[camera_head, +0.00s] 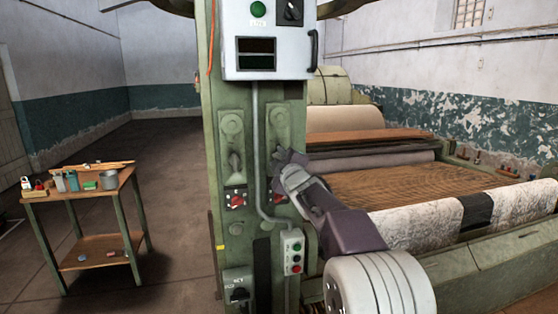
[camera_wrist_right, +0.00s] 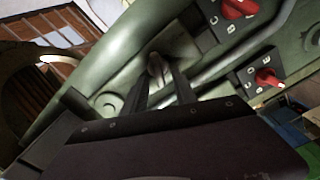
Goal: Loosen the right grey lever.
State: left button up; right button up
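The green machine column (camera_head: 212,120) stands in the middle of the head view, with the left grey lever (camera_head: 234,160) on its face. The right grey lever is largely hidden there behind my right gripper (camera_head: 283,160). In the right wrist view the right grey lever (camera_wrist_right: 156,68) shows between the two dark fingers of my right gripper (camera_wrist_right: 160,78). The fingers are close together, one on each side of the lever, and look shut on it. My left gripper is not in view.
Red rotary switches (camera_head: 236,200) sit below the levers, and they show in the right wrist view (camera_wrist_right: 268,78). A grey conduit (camera_head: 257,150) runs between the levers. A control box (camera_head: 269,40) is above, a button box (camera_head: 292,252) below. A tool table (camera_head: 75,190) stands left.

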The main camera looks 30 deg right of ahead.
jog(key=v, duration=0.9)
jog(key=shift+b, duration=0.45)
